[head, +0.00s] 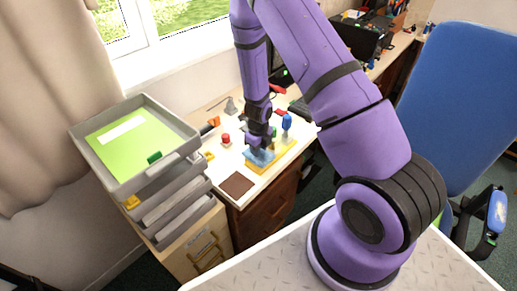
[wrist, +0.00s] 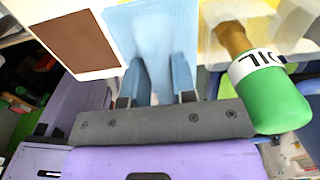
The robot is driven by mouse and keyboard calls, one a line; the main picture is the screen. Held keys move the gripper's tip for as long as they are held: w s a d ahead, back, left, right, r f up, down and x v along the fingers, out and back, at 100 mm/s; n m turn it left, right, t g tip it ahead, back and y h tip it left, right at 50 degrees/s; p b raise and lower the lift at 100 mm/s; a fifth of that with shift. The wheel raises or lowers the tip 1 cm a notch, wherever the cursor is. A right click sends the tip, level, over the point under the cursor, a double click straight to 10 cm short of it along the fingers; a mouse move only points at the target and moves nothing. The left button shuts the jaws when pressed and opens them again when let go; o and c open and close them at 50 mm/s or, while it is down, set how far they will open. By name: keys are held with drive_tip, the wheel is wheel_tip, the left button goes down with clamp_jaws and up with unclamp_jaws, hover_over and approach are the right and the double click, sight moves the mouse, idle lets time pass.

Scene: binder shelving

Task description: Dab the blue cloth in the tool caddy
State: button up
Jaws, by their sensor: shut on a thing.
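The light blue cloth (wrist: 152,32) hangs between the two fingers of my gripper (wrist: 158,78) in the wrist view. My gripper is shut on it. In the head view my gripper (head: 258,143) points down over the desk, and the cloth (head: 261,157) shows below it. A yellow tray-like thing, likely the tool caddy (head: 282,153), lies right at the cloth; its yellow also shows beside the cloth in the wrist view (wrist: 211,45). I cannot tell whether the cloth touches it. My arm hides part of the caddy.
A green bottle labelled OIL (wrist: 270,95) stands close right of my gripper. A brown square mat (head: 237,184) lies on the desk's front corner. A red knobbed thing (head: 225,139) and a blue-topped one (head: 287,122) stand nearby. Stacked grey trays (head: 185,141) rise at left.

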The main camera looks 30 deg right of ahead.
drive_tip(key=shift+f, duration=0.65)
idle(1.4)
drive_tip(key=shift+r, duration=4)
drive_tip(key=s+a, duration=0.2)
drive_tip(key=s, duration=0.9)
drive_tip(key=shift+s, duration=0.4)
